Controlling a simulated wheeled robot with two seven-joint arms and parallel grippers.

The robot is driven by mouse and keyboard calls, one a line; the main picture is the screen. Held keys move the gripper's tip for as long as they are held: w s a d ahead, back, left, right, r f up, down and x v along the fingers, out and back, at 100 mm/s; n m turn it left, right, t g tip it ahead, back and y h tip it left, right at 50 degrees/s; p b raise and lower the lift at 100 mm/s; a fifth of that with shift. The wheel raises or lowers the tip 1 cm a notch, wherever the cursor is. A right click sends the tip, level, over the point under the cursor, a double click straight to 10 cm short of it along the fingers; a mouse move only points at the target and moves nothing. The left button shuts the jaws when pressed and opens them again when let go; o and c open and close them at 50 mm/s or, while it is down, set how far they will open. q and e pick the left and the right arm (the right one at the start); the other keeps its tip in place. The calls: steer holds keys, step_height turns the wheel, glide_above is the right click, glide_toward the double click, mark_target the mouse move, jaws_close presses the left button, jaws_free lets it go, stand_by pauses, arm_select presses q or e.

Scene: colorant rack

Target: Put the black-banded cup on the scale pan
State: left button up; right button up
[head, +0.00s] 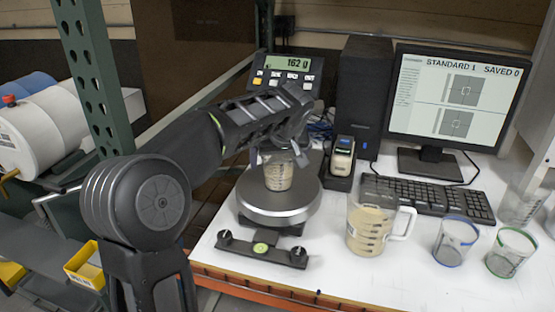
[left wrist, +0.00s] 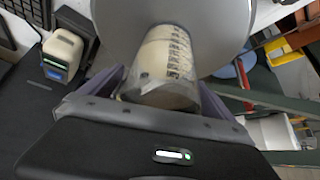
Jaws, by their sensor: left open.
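A clear cup (head: 278,178) with beige contents and dark markings stands upright on the round grey scale pan (head: 255,203). Its rim is partly hidden by my gripper, and I cannot make out the colour of its band. My left gripper (head: 278,157) is open, with its fingers on either side of the cup's upper part. In the left wrist view the cup (left wrist: 168,55) lies between the fingers (left wrist: 160,92), over the pan (left wrist: 222,35). I cannot tell whether either finger touches it. The scale display (head: 288,64) reads about 162.0. My right gripper is not in view.
A handled measuring jug (head: 370,232) stands right of the scale. Blue-banded (head: 452,242) and green-banded (head: 509,254) cups stand farther right. A keyboard (head: 430,197), monitor (head: 458,100) and small handheld device (head: 342,157) are behind. A green post (head: 92,65) rises at the left.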

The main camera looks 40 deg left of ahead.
arm_select(q)
steer(key=shift+r+p, duration=0.25)
steer(key=shift+p, duration=0.05)
steer(key=b+v, duration=0.1)
steer(key=v, duration=1)
steer(key=shift+d+r, duration=0.15)
steer(key=shift+r, duration=0.2)
